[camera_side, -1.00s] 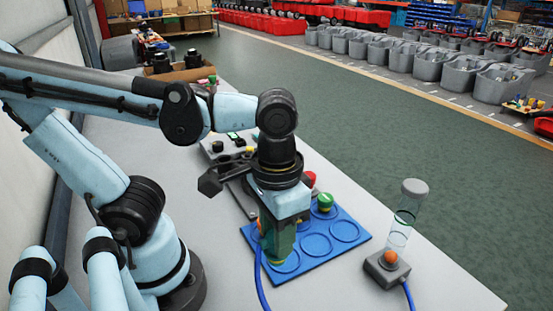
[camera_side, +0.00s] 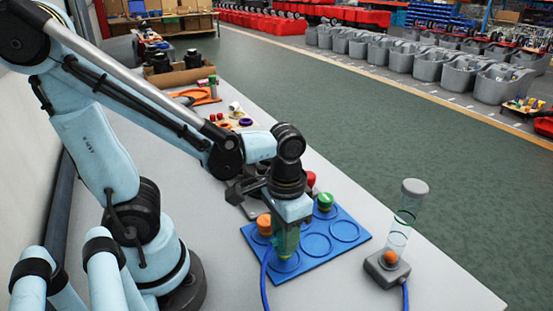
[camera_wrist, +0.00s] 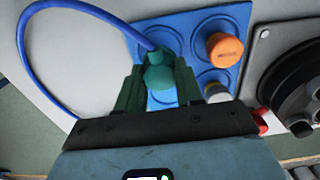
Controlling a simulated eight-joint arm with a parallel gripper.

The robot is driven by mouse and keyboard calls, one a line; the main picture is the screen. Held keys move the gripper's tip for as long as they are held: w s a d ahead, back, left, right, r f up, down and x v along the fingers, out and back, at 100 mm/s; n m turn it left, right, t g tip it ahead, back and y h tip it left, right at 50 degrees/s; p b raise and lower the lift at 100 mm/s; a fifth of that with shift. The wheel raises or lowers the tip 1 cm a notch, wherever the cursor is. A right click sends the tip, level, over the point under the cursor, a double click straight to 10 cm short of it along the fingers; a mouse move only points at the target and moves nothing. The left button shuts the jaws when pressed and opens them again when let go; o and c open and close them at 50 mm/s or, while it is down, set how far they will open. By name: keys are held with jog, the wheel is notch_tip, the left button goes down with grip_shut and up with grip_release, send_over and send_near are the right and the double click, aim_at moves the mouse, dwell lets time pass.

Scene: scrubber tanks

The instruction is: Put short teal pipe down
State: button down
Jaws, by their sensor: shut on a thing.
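My gripper (camera_side: 286,248) points down over the blue tray (camera_side: 352,217) with round recesses, at its near left part. In the wrist view its green fingers (camera_wrist: 160,88) are shut on the short teal pipe (camera_wrist: 159,72). The pipe stands about upright over a recess. Its lower end is hidden, so I cannot tell whether it touches the tray. In the side view the fingers mostly cover it.
An orange-capped piece (camera_side: 264,224) stands close left of my gripper. A green-capped piece (camera_side: 325,201) and a red-capped one (camera_side: 310,179) stand behind. Several recesses at right are empty. A clear tube with grey cap (camera_side: 413,187) stands on a grey block farther right.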

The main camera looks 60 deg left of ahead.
jog(key=shift+f, duration=0.3)
jog(key=shift+f, duration=0.1)
jog(key=c, duration=0.7)
grip_release()
jog(key=shift+c, duration=0.2)
jog(key=shift+r, duration=6.05)
jog(key=w+a+f+t, duration=0.3)
jog(key=w+a+t, duration=0.1)
jog(key=t, duration=0.3)
jog(key=shift+w, duration=0.75)
jog(key=shift+o, duration=0.5)
